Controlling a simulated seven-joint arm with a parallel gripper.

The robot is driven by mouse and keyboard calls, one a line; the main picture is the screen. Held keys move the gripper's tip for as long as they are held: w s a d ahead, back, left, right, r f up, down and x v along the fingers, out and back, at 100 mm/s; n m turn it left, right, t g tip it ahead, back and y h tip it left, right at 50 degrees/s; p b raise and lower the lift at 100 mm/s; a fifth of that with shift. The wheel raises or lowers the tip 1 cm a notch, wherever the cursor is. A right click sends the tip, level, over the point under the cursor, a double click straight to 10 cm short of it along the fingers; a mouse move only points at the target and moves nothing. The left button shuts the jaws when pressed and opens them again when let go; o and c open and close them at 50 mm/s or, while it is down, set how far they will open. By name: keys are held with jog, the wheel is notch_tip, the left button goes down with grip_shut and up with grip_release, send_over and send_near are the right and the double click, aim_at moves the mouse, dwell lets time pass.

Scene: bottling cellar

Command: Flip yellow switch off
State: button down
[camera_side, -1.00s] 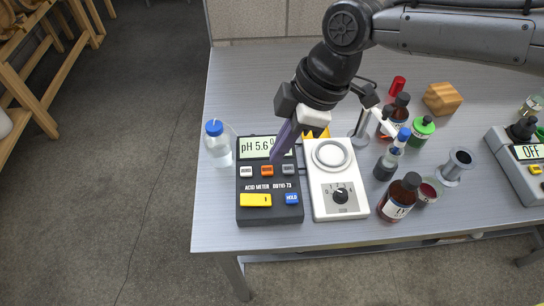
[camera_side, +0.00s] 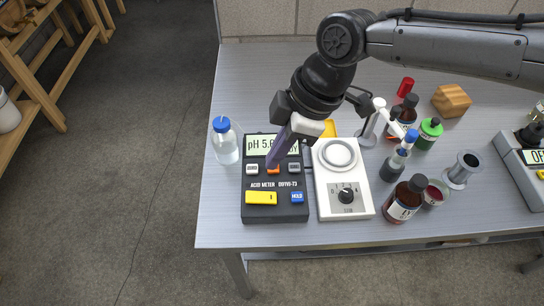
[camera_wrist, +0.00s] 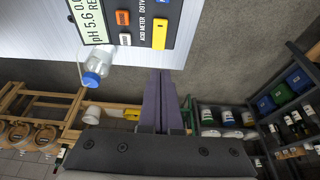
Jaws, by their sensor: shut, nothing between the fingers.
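The yellow switch (camera_side: 261,198) is a wide rocker at the front left of the dark acid meter (camera_side: 275,216). The meter's display (camera_side: 259,144) is lit and reads pH 5.6, its right part hidden by my fingers. My gripper (camera_side: 272,166) is shut and empty, its purple fingers slanting down over the meter. In the side view its tips overlap the orange button (camera_side: 273,170), behind the switch; their height above it is hard to tell. In the wrist view the yellow switch (camera_wrist: 160,34) lies beyond the fingertips (camera_wrist: 160,71), clear of them.
A blue-capped bottle (camera_side: 225,142) stands left of the meter. A white stirrer plate (camera_side: 330,205) with a black knob sits close on the right. Several bottles, including a brown one (camera_side: 405,202), stand further right. The bench strip in front of the meter is clear.

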aim_at(260, 199)
jog(key=x, duration=1.2)
jog(key=shift+d+f, duration=0.15)
jog(key=shift+d, duration=0.15)
jog(key=shift+a+f, duration=0.2)
jog(key=shift+f, duration=0.15)
jog(key=shift+d, duration=0.2)
jog(key=shift+d, duration=0.7)
jog(key=shift+r, duration=0.1)
jog(key=v, duration=1.4)
jog(key=shift+a+r, duration=0.15)
jog(key=shift+a, duration=0.25)
